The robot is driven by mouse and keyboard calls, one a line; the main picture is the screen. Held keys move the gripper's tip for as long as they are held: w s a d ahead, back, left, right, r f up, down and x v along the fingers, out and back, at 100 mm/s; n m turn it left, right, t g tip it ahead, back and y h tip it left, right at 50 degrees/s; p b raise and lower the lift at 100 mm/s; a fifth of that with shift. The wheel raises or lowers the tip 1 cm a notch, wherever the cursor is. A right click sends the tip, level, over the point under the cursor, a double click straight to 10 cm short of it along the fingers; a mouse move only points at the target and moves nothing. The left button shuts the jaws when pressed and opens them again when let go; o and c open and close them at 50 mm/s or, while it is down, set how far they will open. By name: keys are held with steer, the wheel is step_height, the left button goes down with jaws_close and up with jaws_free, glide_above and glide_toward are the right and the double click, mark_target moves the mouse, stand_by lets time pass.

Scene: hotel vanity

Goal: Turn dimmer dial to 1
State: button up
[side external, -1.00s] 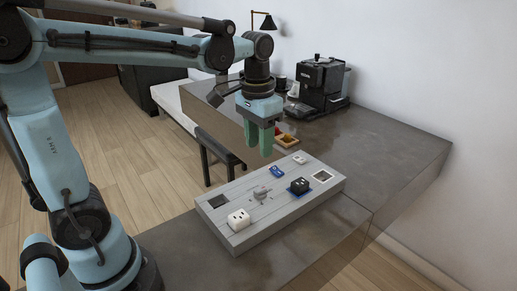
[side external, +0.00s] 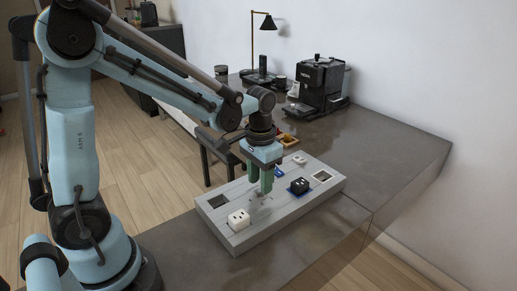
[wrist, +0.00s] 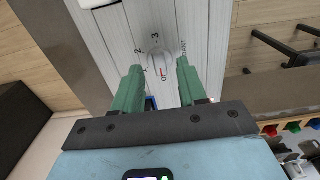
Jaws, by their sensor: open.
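The dimmer dial (wrist: 157,58) is a small grey-white knob on the grey panel (side external: 238,187). In the wrist view it lies between the tips of my gripper's fingers (wrist: 158,66). The digits 2 and 3 are printed to its left and above, and a small red mark shows just below it. No 1 is clearly readable. In the side view my gripper (side external: 261,186) points down over the dial area, with its green fingers hiding most of the dial. The gripper is open, and I cannot tell whether a finger touches the dial.
A coffee machine (side external: 319,84) stands behind on the dark counter (side external: 400,160). The counter right of the panel is clear.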

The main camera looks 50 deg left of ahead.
steer(key=shift+f, duration=0.75)
jaws_close()
steer(key=shift+m, duration=0.4)
steer(key=m, duration=1.1)
